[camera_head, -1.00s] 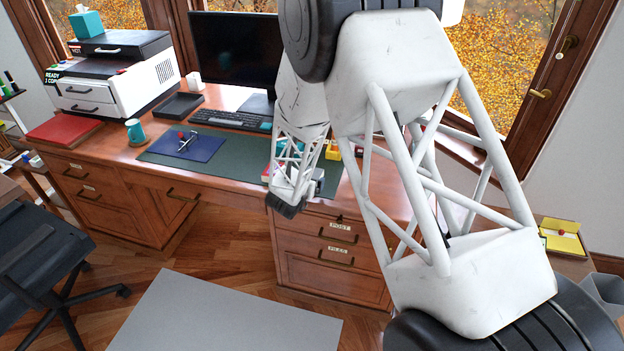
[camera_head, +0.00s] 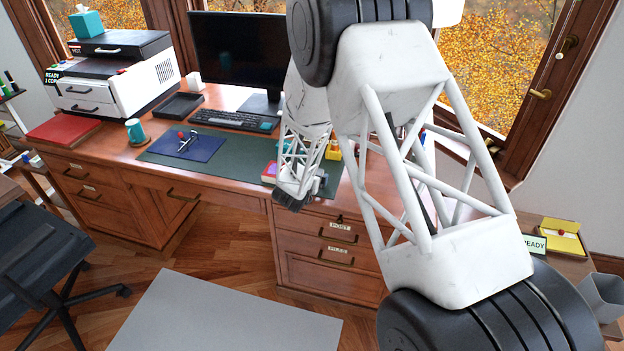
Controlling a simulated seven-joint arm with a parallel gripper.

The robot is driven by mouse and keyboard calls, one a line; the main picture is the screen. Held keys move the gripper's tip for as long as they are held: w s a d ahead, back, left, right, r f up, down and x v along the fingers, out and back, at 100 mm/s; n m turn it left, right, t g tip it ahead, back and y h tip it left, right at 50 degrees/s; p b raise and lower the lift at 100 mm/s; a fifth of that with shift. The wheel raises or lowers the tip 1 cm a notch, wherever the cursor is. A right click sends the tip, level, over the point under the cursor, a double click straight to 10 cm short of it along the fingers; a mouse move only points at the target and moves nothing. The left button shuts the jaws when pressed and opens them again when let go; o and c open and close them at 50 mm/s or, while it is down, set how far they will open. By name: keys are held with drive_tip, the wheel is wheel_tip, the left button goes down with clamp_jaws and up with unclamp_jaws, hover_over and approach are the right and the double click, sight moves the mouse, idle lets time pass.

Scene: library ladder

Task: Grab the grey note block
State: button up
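I cannot make out a grey note block; my arm covers part of the right side of the desk. My gripper (camera_head: 320,185) is small and partly hidden at the end of my arm, over the front edge of the green desk mat (camera_head: 232,160). Whether its fingers are open or shut cannot be seen. A small red and white item (camera_head: 268,173) shows just left of my wrist. A yellow item (camera_head: 333,150) shows behind my arm on the desk.
A blue folder (camera_head: 187,145) with a pair of metal and red things lies on the mat. A keyboard (camera_head: 234,120), a monitor (camera_head: 235,50) and a teal mug (camera_head: 136,131) stand on the desk. A yellow box (camera_head: 562,237) is at the right.

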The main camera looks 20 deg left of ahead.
drive_tip(key=shift+c, duration=0.4)
drive_tip(key=c, duration=0.9)
drive_tip(key=shift+c, duration=0.2)
drive_tip(key=shift+r, duration=0.2)
drive_tip(key=shift+r, duration=0.9)
drive_tip(key=shift+s+d+r, duration=0.15)
drive_tip(key=shift+s+r, duration=0.15)
drive_tip(key=shift+r, duration=0.5)
drive_tip(key=s+d+r, duration=0.1)
drive_tip(key=s+d, duration=0.6)
drive_tip(key=s, duration=0.6)
drive_tip(key=shift+s+r, duration=0.15)
drive_tip(key=shift+s, duration=0.1)
drive_tip(key=shift+d, duration=0.1)
